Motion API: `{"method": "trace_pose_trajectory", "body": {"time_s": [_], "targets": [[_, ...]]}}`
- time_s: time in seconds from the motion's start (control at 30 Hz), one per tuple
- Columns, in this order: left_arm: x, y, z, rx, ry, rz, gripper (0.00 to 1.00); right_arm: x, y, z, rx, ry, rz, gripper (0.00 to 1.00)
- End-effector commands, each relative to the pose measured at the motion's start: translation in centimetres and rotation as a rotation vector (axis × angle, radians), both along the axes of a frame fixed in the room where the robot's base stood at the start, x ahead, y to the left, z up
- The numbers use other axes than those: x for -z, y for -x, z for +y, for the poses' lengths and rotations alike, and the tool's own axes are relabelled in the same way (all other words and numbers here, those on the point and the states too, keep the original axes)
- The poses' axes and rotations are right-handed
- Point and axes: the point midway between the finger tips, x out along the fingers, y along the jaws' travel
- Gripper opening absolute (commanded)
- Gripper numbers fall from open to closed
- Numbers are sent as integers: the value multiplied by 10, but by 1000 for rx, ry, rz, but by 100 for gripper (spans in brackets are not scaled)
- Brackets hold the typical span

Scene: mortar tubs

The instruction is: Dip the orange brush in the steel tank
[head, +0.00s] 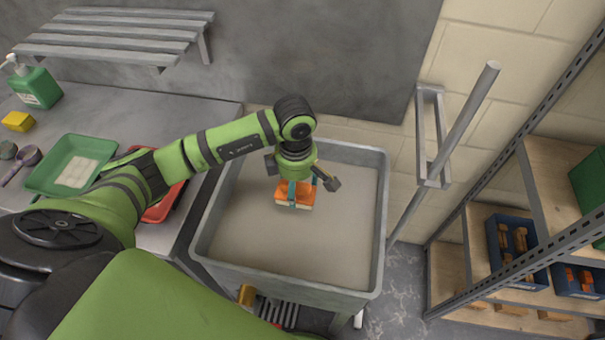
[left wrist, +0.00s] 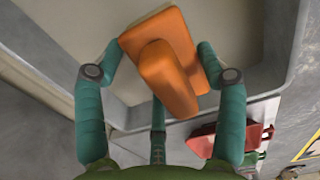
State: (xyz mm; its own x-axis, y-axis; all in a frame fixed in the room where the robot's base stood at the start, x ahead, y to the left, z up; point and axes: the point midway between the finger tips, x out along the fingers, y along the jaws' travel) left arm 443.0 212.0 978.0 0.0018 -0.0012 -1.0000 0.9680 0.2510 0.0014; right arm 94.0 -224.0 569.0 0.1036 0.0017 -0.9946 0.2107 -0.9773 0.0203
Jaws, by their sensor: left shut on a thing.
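The orange brush (head: 296,194) is over the steel tank (head: 376,240), with a pale bristle edge showing under its orange back. The tank is a wide grey basin holding flat grey-beige liquid (head: 250,220). My left gripper (head: 293,186) is shut on the brush and points down inside the tank's outline. I cannot tell whether the bristles touch the liquid. My right gripper is not in view.
A grey counter left of the tank holds a green tray (head: 50,185), a red tray (head: 163,205), a green bottle (head: 38,88) and a yellow sponge (head: 18,121). A metal post (head: 460,125) stands right of the tank. Shelving with blue bins (head: 515,250) is at the right.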

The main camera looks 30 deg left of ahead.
Motion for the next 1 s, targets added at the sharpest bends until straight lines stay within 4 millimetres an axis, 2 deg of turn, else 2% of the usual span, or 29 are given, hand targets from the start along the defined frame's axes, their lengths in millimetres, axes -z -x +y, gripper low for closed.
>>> {"method": "trace_pose_trajectory", "body": {"time_s": [0.1,0.23,0.37,0.63,1.0], "targets": [[7,0,0,0,1,0,45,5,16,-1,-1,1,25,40],[17,0,0,-1,1,1,45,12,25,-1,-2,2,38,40],[30,0,-1,-1,1,1,45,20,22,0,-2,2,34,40],[59,0,0,0,1,-1,45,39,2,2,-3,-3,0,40],[96,0,0,-1,0,-1,45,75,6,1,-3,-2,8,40]]}}
